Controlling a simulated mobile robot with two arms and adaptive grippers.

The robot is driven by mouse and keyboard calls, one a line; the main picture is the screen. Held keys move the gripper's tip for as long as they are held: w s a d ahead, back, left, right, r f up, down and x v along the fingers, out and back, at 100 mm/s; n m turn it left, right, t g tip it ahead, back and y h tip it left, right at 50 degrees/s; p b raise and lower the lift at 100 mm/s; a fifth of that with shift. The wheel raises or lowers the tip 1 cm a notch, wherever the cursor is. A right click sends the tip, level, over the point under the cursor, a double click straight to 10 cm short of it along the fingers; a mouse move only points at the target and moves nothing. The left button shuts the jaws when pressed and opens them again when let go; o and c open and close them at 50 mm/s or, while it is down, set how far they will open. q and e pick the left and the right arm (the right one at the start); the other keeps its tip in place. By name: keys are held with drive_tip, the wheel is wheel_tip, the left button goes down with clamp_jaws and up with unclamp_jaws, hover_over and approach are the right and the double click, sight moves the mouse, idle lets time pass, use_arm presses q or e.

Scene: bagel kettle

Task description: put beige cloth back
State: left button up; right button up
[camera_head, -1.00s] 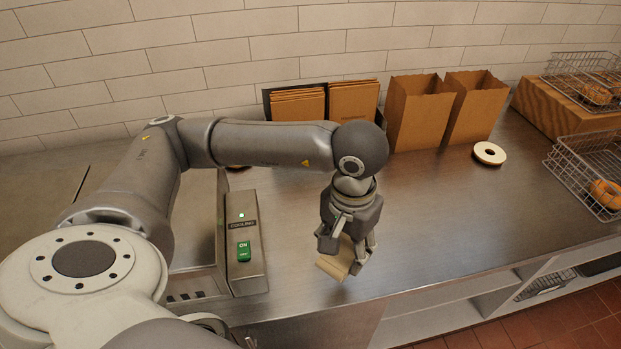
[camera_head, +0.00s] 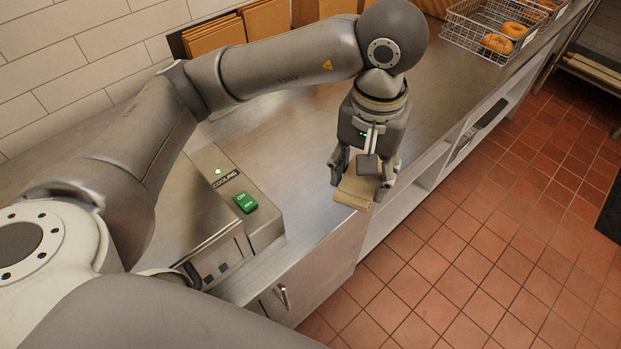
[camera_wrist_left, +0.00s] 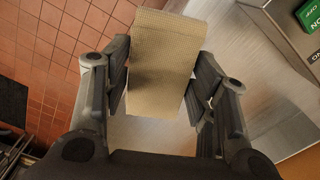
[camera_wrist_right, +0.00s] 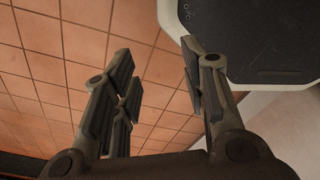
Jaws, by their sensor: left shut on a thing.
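The beige cloth (camera_head: 352,193) is a folded, ribbed pad between the fingers of my left gripper (camera_head: 364,178), at the front edge of the steel counter in the head view. In the left wrist view the cloth (camera_wrist_left: 160,65) fills the gap between the two fingers of the left gripper (camera_wrist_left: 160,92), which is shut on it. Whether the cloth touches the counter is hard to tell. My right gripper (camera_wrist_right: 160,82) shows only in its own wrist view, with its fingers apart and nothing between them, above the tiled floor.
The cooling unit with a green switch (camera_head: 245,202) stands left of the gripper on the counter (camera_head: 310,110). Wire baskets with bagels (camera_head: 497,44) are at the back right. Shelves (camera_head: 428,170) sit below the counter edge, and tiled floor (camera_head: 480,250) lies open at right.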

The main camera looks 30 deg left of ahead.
use_arm(q)
drive_tip(key=w+a+f+p, duration=0.1)
drive_tip(key=a+f, duration=0.1)
drive_tip(key=a, duration=0.1)
drive_tip(key=w+a+f+p, duration=0.1)
drive_tip(key=a+f, duration=0.2)
drive_tip(key=a, duration=0.1)
drive_tip(key=w+a+f+p, duration=0.1)
drive_tip(key=a+f, duration=0.1)
drive_tip(key=a, duration=0.2)
drive_tip(key=shift+w+f, duration=0.3)
drive_tip(key=shift+w, duration=0.1)
drive_tip(key=shift+w+a+f+p, duration=0.15)
drive_tip(key=shift+a+f+p, duration=0.15)
drive_tip(key=shift+a+f, duration=0.15)
wheel_tip(320, 180, down, 3)
drive_tip(key=shift+a+f+p, duration=0.1)
drive_tip(key=shift+a+p, duration=0.05)
drive_tip(key=shift+p, duration=0.75)
drive_tip(key=shift+w+f, duration=0.1)
drive_tip(key=shift+f, duration=0.2)
use_arm(e)
drive_tip(key=r, duration=0.3)
drive_tip(key=s+r, duration=0.1)
drive_tip(key=r, duration=0.1)
drive_tip(key=shift+s+a+r, duration=0.1)
drive_tip(key=shift+a+r, duration=0.2)
drive_tip(key=shift+r, duration=0.05)
drive_tip(key=shift+d, duration=0.1)
